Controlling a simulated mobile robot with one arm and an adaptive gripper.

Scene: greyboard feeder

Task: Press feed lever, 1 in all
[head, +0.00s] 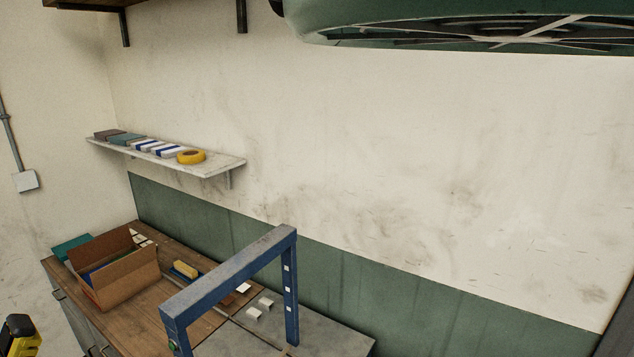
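I cannot make out a feed lever in the head view. A blue gantry-like frame (230,270) stands over a grey surface (335,340) at the bottom centre. A small green round part (173,347) shows low on its near leg, close to the bottom edge of the picture. The lower part of this frame is cut off. A thin rod or edge (255,334) runs along the surface beneath it. My gripper is not recognisable in this view.
An open cardboard box (128,283) sits on the wooden bench (185,262). A wall shelf (215,168) holds a yellow tape roll (191,156) and small packs. A green caged fixture (470,30) hangs top right. A black-and-yellow object (20,335), unclear, is cut off bottom left.

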